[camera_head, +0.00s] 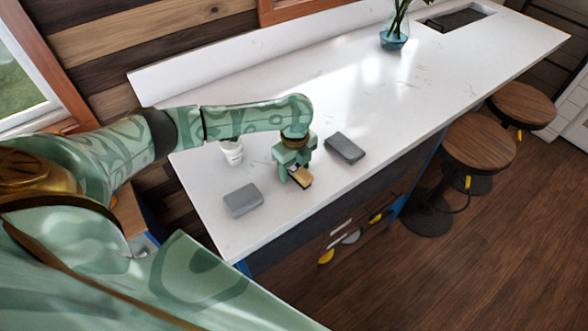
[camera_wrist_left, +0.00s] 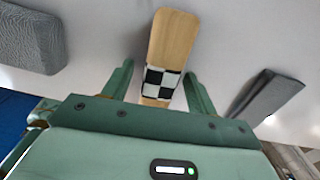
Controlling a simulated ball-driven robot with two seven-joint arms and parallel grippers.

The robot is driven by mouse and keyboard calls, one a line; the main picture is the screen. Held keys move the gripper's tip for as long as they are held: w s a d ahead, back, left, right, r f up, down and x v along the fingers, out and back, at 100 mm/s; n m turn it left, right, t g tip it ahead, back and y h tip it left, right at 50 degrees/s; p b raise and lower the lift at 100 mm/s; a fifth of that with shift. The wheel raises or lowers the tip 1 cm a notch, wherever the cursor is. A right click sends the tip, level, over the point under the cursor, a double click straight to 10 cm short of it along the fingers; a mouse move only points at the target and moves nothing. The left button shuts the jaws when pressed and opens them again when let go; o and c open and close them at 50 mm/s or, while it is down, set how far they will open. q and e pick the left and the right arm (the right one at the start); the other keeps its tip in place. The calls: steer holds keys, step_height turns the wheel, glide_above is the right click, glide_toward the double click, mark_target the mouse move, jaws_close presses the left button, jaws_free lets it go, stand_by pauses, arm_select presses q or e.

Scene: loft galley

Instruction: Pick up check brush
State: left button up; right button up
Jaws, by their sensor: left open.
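The check brush shows in the left wrist view (camera_wrist_left: 172,45) as a light wooden piece with a black-and-white checked band. It lies on the white counter, and in the head view its end (camera_head: 301,178) shows just below my left gripper (camera_head: 292,174). In the left wrist view my left gripper (camera_wrist_left: 160,70) is open, with one finger on each side of the brush near the checked band. Gaps show between the fingers and the wood. Part of the brush is hidden by the gripper. My right gripper is not in view.
A grey block (camera_head: 243,199) lies left of the gripper and a darker grey block (camera_head: 345,148) lies right of it. A white cup (camera_head: 232,151) stands behind, close to my arm. A blue vase (camera_head: 394,36) stands far back. The counter (camera_head: 400,105) between is clear.

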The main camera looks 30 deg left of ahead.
arm_select(q)
steer(key=c, duration=1.1)
steer(key=shift+r, duration=0.1)
